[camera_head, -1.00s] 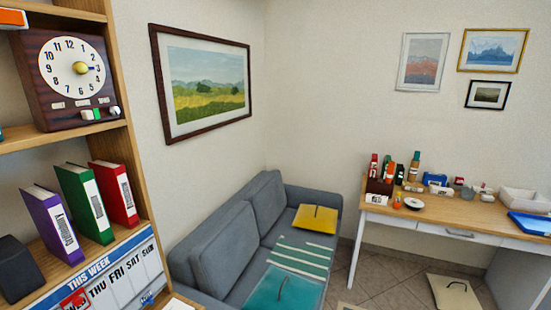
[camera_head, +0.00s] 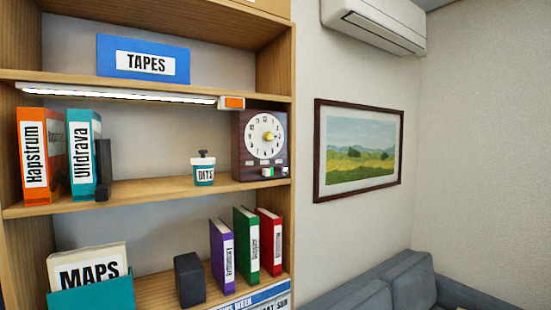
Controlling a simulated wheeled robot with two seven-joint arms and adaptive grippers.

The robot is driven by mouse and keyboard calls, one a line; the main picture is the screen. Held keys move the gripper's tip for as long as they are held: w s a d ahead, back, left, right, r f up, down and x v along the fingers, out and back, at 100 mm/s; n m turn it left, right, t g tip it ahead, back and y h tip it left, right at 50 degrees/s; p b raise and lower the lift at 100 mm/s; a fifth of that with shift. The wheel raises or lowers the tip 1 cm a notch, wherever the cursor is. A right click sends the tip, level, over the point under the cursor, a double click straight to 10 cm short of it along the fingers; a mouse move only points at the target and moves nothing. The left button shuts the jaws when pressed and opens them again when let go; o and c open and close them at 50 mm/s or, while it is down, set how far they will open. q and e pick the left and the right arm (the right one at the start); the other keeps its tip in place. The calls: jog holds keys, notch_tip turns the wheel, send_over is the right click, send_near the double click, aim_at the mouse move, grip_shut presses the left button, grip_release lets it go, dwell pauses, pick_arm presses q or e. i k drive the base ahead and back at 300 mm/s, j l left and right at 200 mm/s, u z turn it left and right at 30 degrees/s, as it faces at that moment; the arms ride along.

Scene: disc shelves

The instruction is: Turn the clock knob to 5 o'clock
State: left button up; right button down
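The clock (camera_head: 241,158) is a dark wooden box with a white numbered dial (camera_head: 265,136). It stands at the right end of the middle shelf. A round yellow knob (camera_head: 268,136) sits at the dial's centre, with a short dark pointer toward the right, around 3 o'clock. Small buttons and a little knob sit along the clock's lower front. Neither of my grippers shows in the head view.
A cup labelled BITS (camera_head: 204,171) stands left of the clock on the same shelf (camera_head: 140,190). A light bar (camera_head: 120,94) runs above. Binders (camera_head: 221,250) stand below. A sofa (camera_head: 400,285) is at lower right.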

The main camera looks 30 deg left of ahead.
aim_at(269, 136)
jog(key=u, duration=1.15)
jog(key=z, duration=0.2)
